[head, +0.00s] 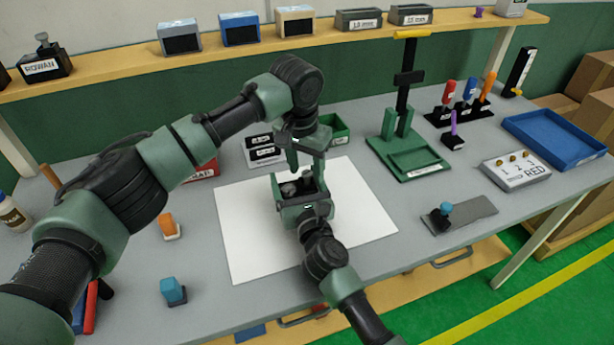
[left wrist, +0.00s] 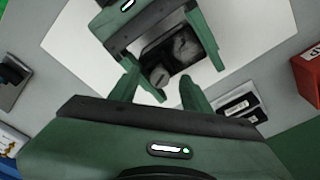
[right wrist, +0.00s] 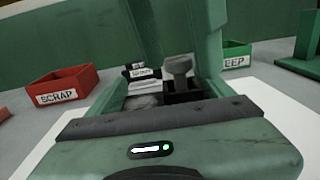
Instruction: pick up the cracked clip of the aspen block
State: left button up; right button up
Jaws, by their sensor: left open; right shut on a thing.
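My right gripper (head: 303,190) is shut on a dark block (left wrist: 150,48) and holds it over the white sheet (head: 350,225). I cannot read a name on this block. A grey knob-like piece (right wrist: 179,72) stands up from it, and a paler grey piece (left wrist: 186,44) lies beside that on its top. I cannot tell a crack on either. My left gripper (head: 303,158) is open, pointing down just above the block. In the left wrist view its fingers (left wrist: 158,92) are to either side of the grey knob, with no clear contact.
A red SCRAP bin (right wrist: 62,86) and a green bin (head: 335,129) stand behind the sheet, near small labelled black pieces (head: 262,150). An orange-topped piece (head: 169,225) and a blue one (head: 173,291) stand at left. A green stand (head: 408,155) and blue tray (head: 553,138) are at right.

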aim_at(306, 173)
pick_arm(q)
jog(key=shift+f, duration=0.2)
grip_shut()
notch_tip(306, 173, up, 15)
dwell(1.2)
pick_arm(e)
jog(key=o, duration=1.4)
jog(key=shift+o, duration=0.2)
